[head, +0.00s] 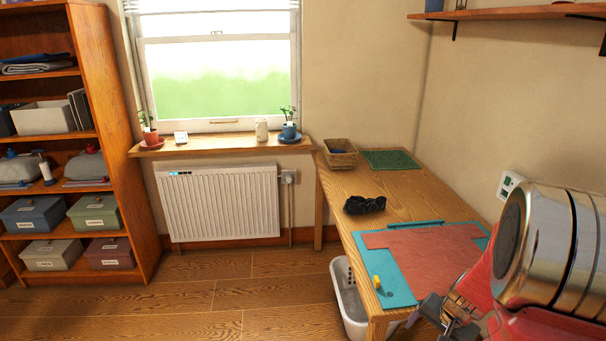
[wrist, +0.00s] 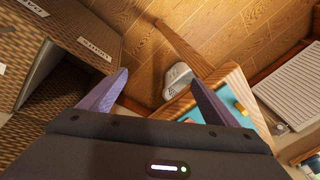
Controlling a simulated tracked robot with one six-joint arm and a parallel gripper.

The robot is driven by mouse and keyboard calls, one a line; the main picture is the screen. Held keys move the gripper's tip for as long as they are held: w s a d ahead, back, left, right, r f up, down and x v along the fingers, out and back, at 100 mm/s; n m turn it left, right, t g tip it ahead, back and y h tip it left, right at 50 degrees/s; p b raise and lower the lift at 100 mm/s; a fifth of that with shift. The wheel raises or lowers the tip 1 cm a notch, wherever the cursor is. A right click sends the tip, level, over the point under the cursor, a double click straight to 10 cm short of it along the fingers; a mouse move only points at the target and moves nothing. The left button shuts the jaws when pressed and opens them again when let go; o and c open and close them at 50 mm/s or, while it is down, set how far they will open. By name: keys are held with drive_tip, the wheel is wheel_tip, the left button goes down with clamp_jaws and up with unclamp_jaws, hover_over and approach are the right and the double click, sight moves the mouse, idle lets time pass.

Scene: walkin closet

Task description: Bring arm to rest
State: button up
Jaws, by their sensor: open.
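My gripper (head: 447,312) shows at the lower right of the head view, beside the front edge of the wooden table. My red and silver arm fills the lower right corner there. In the wrist view my gripper (wrist: 162,100) is open, with its two purple-grey fingers spread apart and nothing between them. Below the fingers in that view lie the wood floor and a corner of the table. Part of the gripper is cut off or hidden in the head view.
The wooden table (head: 338,188) holds a teal mat (head: 394,292), a red cloth (head: 430,250), a black bundle (head: 364,204) and a wicker basket (head: 340,153). A white bin (head: 346,296) stands under it. Labelled woven boxes (wrist: 85,28) are near my gripper. Floor at left is clear.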

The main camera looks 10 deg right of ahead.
drive_tip(key=s+a+r+n, duration=0.4)
drive_tip(key=a+r, duration=0.4)
drive_tip(key=a, duration=0.1)
drive_tip(key=s+a+r+n+t, duration=0.1)
drive_tip(key=s+a+r+n, duration=0.2)
drive_tip(key=a+r, duration=0.5)
drive_tip(key=s+a+r+n+t, duration=0.1)
drive_tip(key=s+a+r+n, duration=0.3)
drive_tip(key=a+r, duration=0.4)
drive_tip(key=s+a, duration=0.1)
drive_tip(key=a, duration=0.1)
drive_tip(key=shift+s+a+r+n, duration=0.2)
drive_tip(key=shift+a+r+n, duration=0.1)
drive_tip(key=shift+a, duration=0.1)
